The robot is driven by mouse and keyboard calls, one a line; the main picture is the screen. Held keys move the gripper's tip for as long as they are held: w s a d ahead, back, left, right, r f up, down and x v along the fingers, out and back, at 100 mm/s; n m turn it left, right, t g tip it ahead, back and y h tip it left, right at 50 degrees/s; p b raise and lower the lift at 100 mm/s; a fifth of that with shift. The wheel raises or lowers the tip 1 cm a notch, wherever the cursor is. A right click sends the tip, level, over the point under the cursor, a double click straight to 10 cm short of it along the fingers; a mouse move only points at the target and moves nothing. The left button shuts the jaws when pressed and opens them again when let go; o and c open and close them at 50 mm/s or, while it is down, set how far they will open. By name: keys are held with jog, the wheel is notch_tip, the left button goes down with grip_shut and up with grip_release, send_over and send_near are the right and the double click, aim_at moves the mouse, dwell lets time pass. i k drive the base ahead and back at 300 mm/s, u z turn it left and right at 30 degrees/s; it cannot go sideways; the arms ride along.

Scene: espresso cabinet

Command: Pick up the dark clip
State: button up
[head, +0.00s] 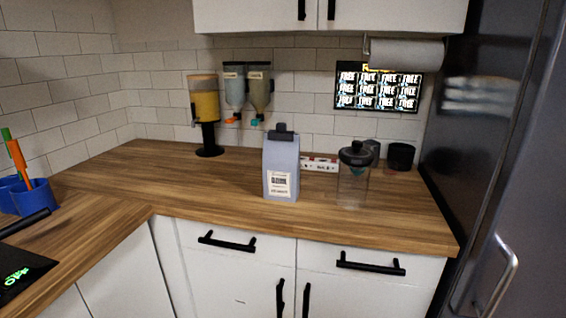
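The dark clip (281,133) sits across the top of a pale blue-grey bag (281,166) with a white label. The bag stands upright on the wooden counter (220,190), near its middle. The clip seems to be fastened on the bag's folded top. My gripper is not in the head view, so its place relative to the clip cannot be seen.
Right of the bag stand a clear jar with a dark lid (355,175) and a black cup (401,156). A white box (320,164) lies behind. Dispensers (205,110) stand back left. A dark fridge (500,150) bounds the right. The counter left of the bag is clear.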

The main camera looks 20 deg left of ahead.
aim_at(281, 133)
jog(key=u, duration=0.65)
jog(key=i, duration=0.65)
jog(key=u, duration=0.5)
jog(key=i, duration=0.8)
jog(key=z, duration=0.3)
